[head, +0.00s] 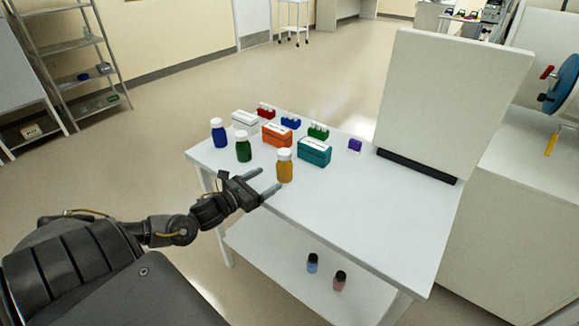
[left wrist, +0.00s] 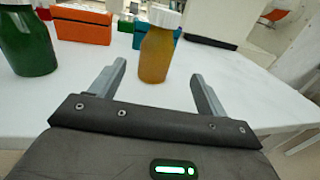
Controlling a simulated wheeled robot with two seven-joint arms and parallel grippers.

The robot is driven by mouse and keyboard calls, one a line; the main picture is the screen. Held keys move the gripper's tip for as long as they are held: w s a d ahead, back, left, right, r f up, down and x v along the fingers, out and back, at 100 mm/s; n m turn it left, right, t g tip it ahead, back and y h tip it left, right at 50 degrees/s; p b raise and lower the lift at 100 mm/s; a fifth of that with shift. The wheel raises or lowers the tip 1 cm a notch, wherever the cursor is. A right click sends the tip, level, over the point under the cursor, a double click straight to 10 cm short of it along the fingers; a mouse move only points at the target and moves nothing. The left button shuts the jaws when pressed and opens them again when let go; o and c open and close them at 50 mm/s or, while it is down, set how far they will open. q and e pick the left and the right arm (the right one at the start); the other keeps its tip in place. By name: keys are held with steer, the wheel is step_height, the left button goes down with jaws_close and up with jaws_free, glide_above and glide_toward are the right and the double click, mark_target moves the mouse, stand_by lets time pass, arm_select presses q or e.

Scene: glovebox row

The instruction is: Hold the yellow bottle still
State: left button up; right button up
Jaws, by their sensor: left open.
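The yellow bottle (head: 285,168), amber-yellow with a white cap, stands upright on the white table near its front left edge. My left gripper (head: 272,180) comes in from the left, open and empty, with its fingertips close to the bottle. In the left wrist view the bottle (left wrist: 156,52) stands beyond the fingertips of my left gripper (left wrist: 160,80), roughly midway across the gap. The fingers do not appear to touch it. My right gripper is not in view.
A green bottle (head: 243,149) and a blue bottle (head: 218,133) stand to the left. Orange (head: 276,134) and teal (head: 313,152) boxes and small vial racks sit behind. A large pale panel (head: 445,105) rises at the right. The table's front right surface is clear.

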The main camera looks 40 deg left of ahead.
mark_target(279, 171)
arm_select(q)
steer(key=w, duration=0.2)
steer(key=shift+w+d+r+p, duration=0.1)
steer(key=shift+w+r+p, duration=0.15)
steer(key=shift+w+p, duration=0.05)
steer(key=shift+w+d+f, duration=0.15)
steer(key=shift+w, duration=1.15)
steer(key=w+p, duration=0.1)
steer(key=w, duration=0.1)
steer(key=w+p, duration=0.1)
steer(key=w, duration=0.1)
steer(key=shift+w+d, duration=0.2)
steer(key=shift+w, duration=0.3)
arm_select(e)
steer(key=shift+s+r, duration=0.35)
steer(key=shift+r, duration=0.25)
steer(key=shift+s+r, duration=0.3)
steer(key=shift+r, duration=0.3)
arm_select(q)
steer(key=shift+c, duration=0.4)
steer(key=c, duration=1)
